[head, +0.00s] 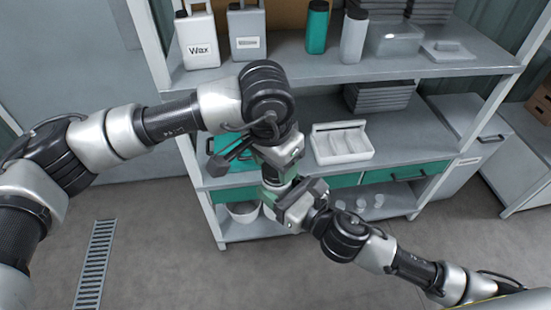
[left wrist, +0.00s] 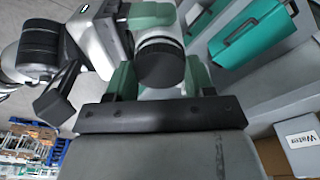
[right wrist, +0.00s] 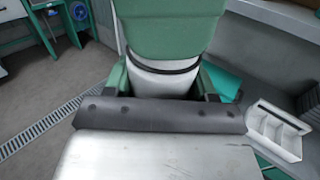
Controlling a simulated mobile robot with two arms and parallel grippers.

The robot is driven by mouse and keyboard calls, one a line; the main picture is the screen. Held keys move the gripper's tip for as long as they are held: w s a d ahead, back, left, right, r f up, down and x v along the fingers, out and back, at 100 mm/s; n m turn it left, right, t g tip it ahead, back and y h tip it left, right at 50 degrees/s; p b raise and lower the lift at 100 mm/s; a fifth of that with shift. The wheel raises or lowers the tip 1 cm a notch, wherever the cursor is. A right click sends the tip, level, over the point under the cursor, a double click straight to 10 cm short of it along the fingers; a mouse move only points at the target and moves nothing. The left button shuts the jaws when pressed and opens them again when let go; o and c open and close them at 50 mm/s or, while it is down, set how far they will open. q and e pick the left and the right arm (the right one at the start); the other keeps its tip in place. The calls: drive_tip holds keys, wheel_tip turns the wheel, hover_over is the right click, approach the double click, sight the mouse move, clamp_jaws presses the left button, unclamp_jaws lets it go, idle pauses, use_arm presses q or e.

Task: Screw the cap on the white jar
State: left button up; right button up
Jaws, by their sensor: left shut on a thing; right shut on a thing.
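My left gripper (head: 278,171) and right gripper (head: 278,197) meet in front of the shelf rack in the head view, the left one above the right. In the left wrist view the black cap (left wrist: 160,64) lies between the left gripper's green fingers, and the gripper is shut on it. In the right wrist view the white jar (right wrist: 165,83) is between the right gripper's green fingers, and the gripper is shut on it. Cap and jar are close together end to end. Fingers hide the seam, so I cannot tell how tightly they sit.
The shelf rack (head: 433,77) behind holds a bottle marked Wax (head: 198,45), a grey bottle (head: 247,45), a teal bottle (head: 316,28) and a white divided tray (head: 342,150). A teal case (left wrist: 250,32) lies behind my arms. A floor drain (head: 95,262) is at left.

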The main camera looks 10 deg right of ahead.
use_arm(q)
drive_tip(key=shift+f, duration=0.1)
drive_tip(key=shift+m, duration=1.6)
drive_tip(key=o, duration=0.9)
drive_tip(key=shift+r, duration=2.25)
